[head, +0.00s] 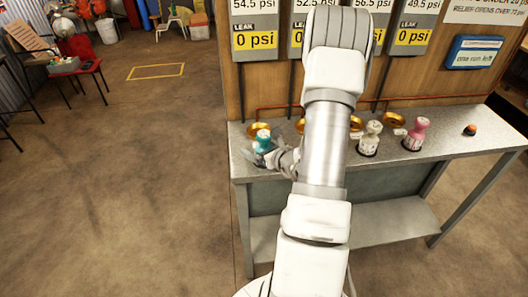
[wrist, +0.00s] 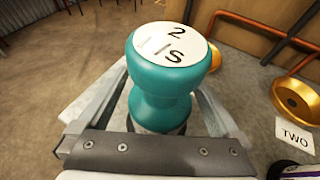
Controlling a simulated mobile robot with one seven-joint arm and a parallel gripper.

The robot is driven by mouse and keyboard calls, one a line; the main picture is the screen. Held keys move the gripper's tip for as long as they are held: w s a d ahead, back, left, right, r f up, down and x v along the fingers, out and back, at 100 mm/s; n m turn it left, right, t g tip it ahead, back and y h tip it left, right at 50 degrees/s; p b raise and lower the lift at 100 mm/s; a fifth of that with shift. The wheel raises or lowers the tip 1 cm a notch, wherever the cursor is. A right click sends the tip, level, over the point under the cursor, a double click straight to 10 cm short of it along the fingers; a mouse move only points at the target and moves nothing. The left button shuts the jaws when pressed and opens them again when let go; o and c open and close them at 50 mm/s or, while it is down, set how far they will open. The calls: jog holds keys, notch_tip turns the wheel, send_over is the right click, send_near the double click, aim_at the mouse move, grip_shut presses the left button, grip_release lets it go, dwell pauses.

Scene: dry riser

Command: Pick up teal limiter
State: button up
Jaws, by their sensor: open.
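The teal limiter (head: 263,139) stands upright near the left end of the grey metal bench (head: 455,146). In the wrist view the teal limiter (wrist: 172,72) is large, with a white top marked "2" and "S". My gripper (head: 270,156) is at the limiter. In the wrist view its two fingers (wrist: 168,100) lie on either side of the limiter's lower body, and the jaws are open. The limiter's base is partly hidden behind the gripper's grey pad. I cannot tell whether either finger touches it.
A cream limiter (head: 370,139), a pink limiter (head: 415,134) and a small orange-topped object (head: 470,130) stand to the right. Brass cups (head: 259,130) line the back edge under red pipes and psi panels. A card reading "TWO" (wrist: 295,135) lies right of the limiter.

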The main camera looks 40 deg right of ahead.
grip_shut()
dwell(0.4)
jog(key=shift+r, duration=0.15)
